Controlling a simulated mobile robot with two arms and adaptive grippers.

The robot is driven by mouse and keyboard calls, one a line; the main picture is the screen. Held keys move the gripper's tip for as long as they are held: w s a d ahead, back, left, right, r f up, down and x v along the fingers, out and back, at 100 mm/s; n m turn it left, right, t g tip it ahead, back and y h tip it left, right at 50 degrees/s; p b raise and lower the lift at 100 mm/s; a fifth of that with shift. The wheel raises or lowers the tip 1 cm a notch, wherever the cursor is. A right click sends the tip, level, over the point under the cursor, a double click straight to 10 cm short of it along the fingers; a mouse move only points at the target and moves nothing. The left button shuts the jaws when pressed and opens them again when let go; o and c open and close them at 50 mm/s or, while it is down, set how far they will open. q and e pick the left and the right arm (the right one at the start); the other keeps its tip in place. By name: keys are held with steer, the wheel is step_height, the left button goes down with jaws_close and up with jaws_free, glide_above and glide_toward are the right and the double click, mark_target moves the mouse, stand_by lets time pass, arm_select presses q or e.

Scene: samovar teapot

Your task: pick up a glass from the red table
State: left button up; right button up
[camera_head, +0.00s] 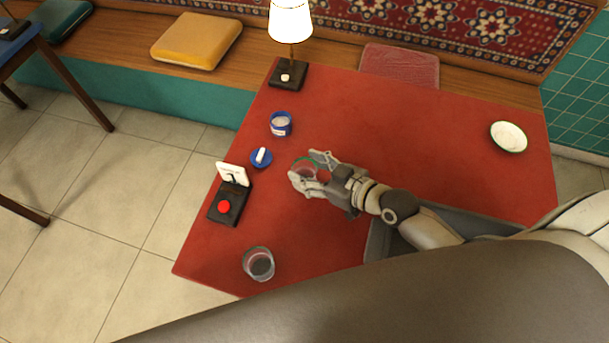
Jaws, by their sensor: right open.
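The red table (440,150) fills the middle of the head view. A second clear glass (259,264) with a dark inside stands near the table's front left edge, apart from the gripper. My left gripper is not in view.
A blue jar (281,124), a small blue dish (261,158) and a black box with a red button (225,206) stand left of the gripper. A lamp (290,30) stands at the back left corner, a white bowl (509,137) at the right. The table's back middle is clear.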

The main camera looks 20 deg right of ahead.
mark_target(296, 165)
steer(key=x, duration=0.5)
steer(key=shift+w+a, duration=0.15)
steer(key=shift+c, duration=0.5)
steer(key=c, duration=0.8)
steer(key=shift+c, duration=0.2)
